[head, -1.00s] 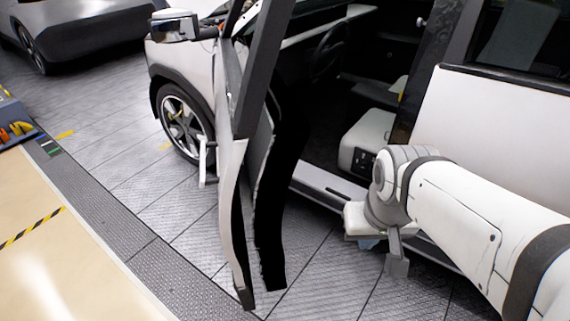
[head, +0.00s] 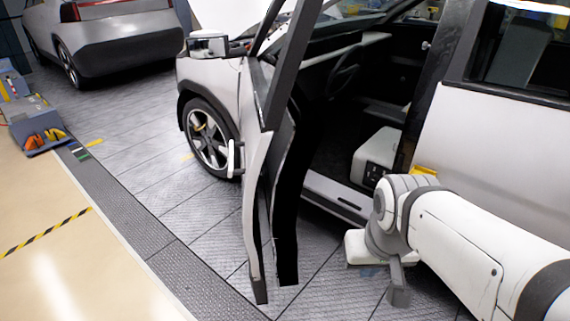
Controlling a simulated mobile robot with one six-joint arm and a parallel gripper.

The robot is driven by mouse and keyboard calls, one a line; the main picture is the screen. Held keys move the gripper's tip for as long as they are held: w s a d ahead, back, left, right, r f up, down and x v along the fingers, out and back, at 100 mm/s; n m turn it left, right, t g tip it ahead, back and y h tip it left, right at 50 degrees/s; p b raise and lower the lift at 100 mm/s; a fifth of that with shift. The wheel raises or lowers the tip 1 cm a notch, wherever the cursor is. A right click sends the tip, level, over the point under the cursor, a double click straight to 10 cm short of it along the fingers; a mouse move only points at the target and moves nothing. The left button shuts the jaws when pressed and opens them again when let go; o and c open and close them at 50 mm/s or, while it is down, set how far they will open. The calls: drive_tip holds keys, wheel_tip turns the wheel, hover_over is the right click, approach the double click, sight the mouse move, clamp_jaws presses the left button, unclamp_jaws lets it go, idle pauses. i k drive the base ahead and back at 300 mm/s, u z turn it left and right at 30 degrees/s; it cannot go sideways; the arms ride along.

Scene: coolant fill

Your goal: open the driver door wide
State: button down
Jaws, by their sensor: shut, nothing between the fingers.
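The driver door (head: 258,215) of the light car stands swung outward, seen nearly edge-on, with its dark inner side toward the cabin. A white handle (head: 234,158) juts from its outer side at the left. The door opening shows the dark cabin and a pale seat (head: 380,150). My gripper (head: 398,290) is at the end of my white arm, right of the door and outside the sill, low in the picture. It looks shut and empty, with a clear gap between it and the door. Its fingers are small and partly hidden by the wrist.
The rear side of the car (head: 480,140) stands behind my arm. The door sill (head: 335,195) runs below the opening. Tiled floor (head: 190,220) is clear left of the door. A grey-blue cart with orange items (head: 40,125) and a second car (head: 110,40) stand at the left.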

sight(281, 132)
drive_tip(key=i, duration=0.85)
drive_tip(key=z, duration=0.05)
